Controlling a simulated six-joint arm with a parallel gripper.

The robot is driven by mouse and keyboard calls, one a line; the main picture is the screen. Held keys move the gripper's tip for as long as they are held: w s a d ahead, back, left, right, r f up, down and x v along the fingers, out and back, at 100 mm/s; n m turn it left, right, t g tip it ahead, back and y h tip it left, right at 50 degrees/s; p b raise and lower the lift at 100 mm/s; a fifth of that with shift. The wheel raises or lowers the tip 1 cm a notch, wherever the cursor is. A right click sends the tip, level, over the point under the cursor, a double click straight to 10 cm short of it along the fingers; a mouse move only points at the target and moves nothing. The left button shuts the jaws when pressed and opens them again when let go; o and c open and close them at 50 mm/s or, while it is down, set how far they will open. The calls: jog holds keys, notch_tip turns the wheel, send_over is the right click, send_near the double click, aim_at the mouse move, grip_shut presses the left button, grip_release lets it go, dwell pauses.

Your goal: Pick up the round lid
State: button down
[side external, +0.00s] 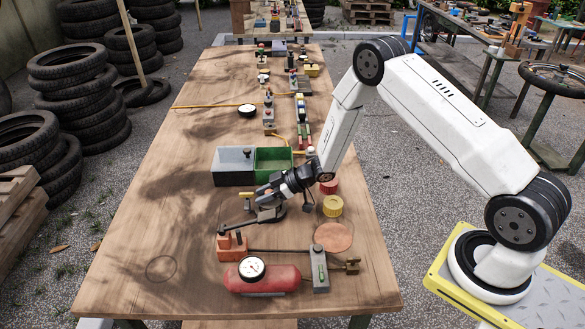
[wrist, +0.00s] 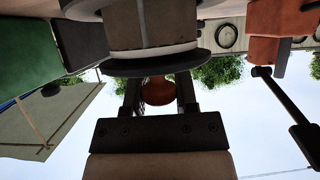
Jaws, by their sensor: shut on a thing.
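In the wrist view the round lid (wrist: 155,67) shows as a dark disc, nearly edge-on, with a reddish-brown knob (wrist: 158,90). The two dark fingers of my gripper (wrist: 158,100) are closed on either side of the knob. A grey-brown cylinder with a pale band (wrist: 135,25) shows against the disc; I cannot tell whether the two touch. In the side view my gripper (side external: 266,195) is low over the middle of the table, with a dark disc-like shape (side external: 270,214) beneath it. The contact there is hidden.
A green open box with a grey part (side external: 274,161) stands behind my gripper. An orange block (side external: 231,246) with a black lever, a red tank with a gauge (side external: 262,276) and a yellow cap (side external: 333,206) are nearby.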

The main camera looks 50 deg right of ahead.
jog(key=shift+r, duration=1.45)
jog(key=s+r, duration=0.9)
jog(key=s, duration=0.5)
jog(key=shift+d+r, duration=0.25)
jog(key=shift+r, duration=0.15)
jog(key=shift+w, duration=0.2)
